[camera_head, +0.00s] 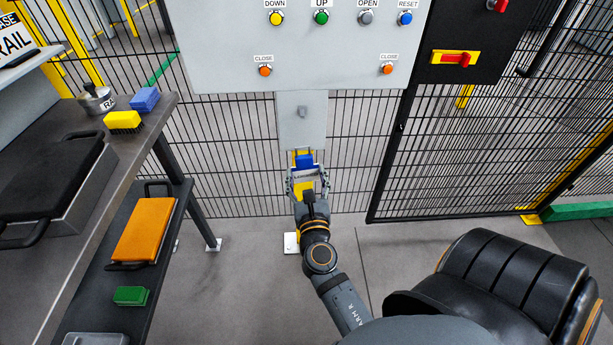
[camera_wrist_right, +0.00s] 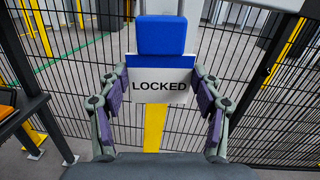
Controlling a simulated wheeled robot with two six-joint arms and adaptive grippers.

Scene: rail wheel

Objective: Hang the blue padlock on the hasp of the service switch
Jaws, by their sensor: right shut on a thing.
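The blue padlock (camera_head: 304,160) is in my right gripper (camera_head: 308,174), in front of the grey post below the control cabinet. In the right wrist view the blue padlock (camera_wrist_right: 161,36) stands upright above its white LOCKED plate (camera_wrist_right: 161,86). The fingers of my right gripper (camera_wrist_right: 160,75) close on the plate from both sides. The service switch (camera_head: 456,59), apparently the red handle on a yellow plate, is on the black panel at upper right. Its hasp is too small to tell. My left gripper is not in view.
The grey cabinet (camera_head: 308,40) with several buttons hangs above my right gripper. Black mesh fence (camera_head: 240,150) stands behind. At left, a bench (camera_head: 130,155) bears a yellow brush (camera_head: 123,121) and a blue block (camera_head: 145,99). An orange case (camera_head: 145,228) lies below.

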